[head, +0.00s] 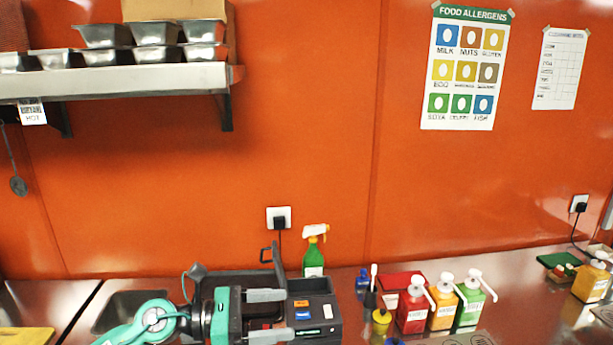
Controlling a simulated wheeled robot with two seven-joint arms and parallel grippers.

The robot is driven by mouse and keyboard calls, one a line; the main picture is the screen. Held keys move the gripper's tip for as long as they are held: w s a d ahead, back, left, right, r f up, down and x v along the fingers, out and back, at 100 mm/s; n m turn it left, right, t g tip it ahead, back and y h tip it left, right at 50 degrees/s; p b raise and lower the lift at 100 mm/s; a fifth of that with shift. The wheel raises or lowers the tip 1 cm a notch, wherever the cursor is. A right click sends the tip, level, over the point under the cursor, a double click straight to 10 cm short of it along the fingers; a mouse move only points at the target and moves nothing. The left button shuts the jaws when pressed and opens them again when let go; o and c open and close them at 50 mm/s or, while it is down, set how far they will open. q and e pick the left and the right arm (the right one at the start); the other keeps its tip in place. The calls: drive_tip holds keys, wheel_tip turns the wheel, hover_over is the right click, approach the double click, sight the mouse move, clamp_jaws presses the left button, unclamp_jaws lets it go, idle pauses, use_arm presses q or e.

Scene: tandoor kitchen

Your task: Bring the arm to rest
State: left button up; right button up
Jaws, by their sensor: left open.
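My left arm (140,325) is teal and grey and comes in low at the left of the head view. My left gripper (275,316) points right, with its two grey fingers spread apart one above the other. It is open, and I see nothing held between the fingers. The gripper overlaps the front of a dark open box (328,325) on the counter; I cannot tell whether they touch. My right gripper is out of view.
A green spray bottle (313,254) stands behind the box. Red (413,309), orange (442,307) and green (470,304) pump bottles stand to its right. A steel shelf (120,80) with metal pans hangs at upper left. The steel counter (520,295) has free room at right.

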use_arm(q)
drive_tip(key=w+a+r+n+t+y, duration=0.1)
drive_tip(key=a+n+t+y, duration=0.1)
drive_tip(key=n+t, duration=0.8)
drive_tip(key=a+r+n+t+y, duration=0.1)
drive_tip(key=a+n+t, duration=0.3)
drive_tip(key=n, duration=0.9)
drive_tip(key=s+a+f+n+y, duration=0.2)
drive_tip(key=a+f+n+y, duration=0.2)
drive_tip(key=f+n+y, duration=0.35)
drive_tip(key=s+a+f+n+y, duration=0.1)
drive_tip(key=a+f+n+y, duration=0.4)
drive_tip(key=n, duration=0.4)
drive_tip(key=s+a+f+n+g+y, duration=0.1)
drive_tip(key=s+f+n+g, duration=0.4)
drive_tip(key=s+f+g, duration=0.5)
drive_tip(key=s+a+f+n+g, duration=0.1)
drive_tip(key=s+f+n+g, duration=0.4)
drive_tip(key=s+f, duration=0.7)
drive_tip(key=s+f+b, duration=0.3)
drive_tip(key=f+b, duration=0.3)
drive_tip(key=f, duration=2.8)
drive_tip(key=s+a+f+g+b, duration=0.1)
drive_tip(key=s+a+f+b, duration=0.2)
drive_tip(key=s+f, duration=1.6)
wheel_tip(320, 180, down, 4)
drive_tip(key=shift+a+f+b, duration=0.1)
drive_tip(key=shift+a+b, duration=0.1)
drive_tip(key=shift+b, duration=0.3)
